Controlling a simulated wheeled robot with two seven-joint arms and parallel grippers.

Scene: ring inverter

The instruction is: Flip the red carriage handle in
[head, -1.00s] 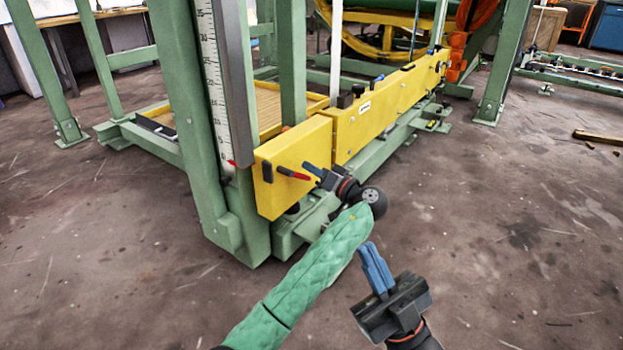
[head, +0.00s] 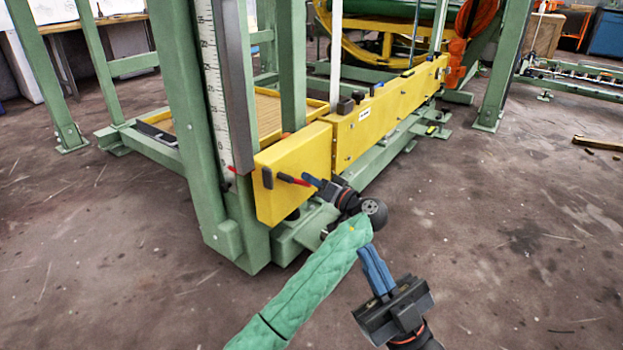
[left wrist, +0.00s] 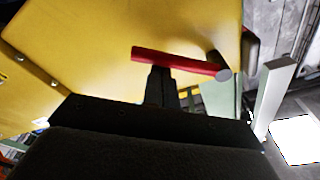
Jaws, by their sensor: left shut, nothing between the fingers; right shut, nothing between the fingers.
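The red carriage handle (head: 291,179) sticks out from the front end of the yellow carriage box (head: 290,160). In the left wrist view the handle (left wrist: 180,62) is a red bar lying across the picture, with a grey round end at right. My left gripper (head: 306,178) has its blue fingers shut and empty at the handle's free end. In the left wrist view its dark fingertips (left wrist: 159,70) meet the bar's lower edge; I cannot tell for certain whether they touch. My right gripper (head: 368,249) is shut and empty, lower right, away from the machine.
A black tab (head: 267,178) sits beside the handle on the box. The green frame post (head: 205,130) with a scale (head: 213,80) stands just left. A long yellow beam (head: 385,108) runs back right.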

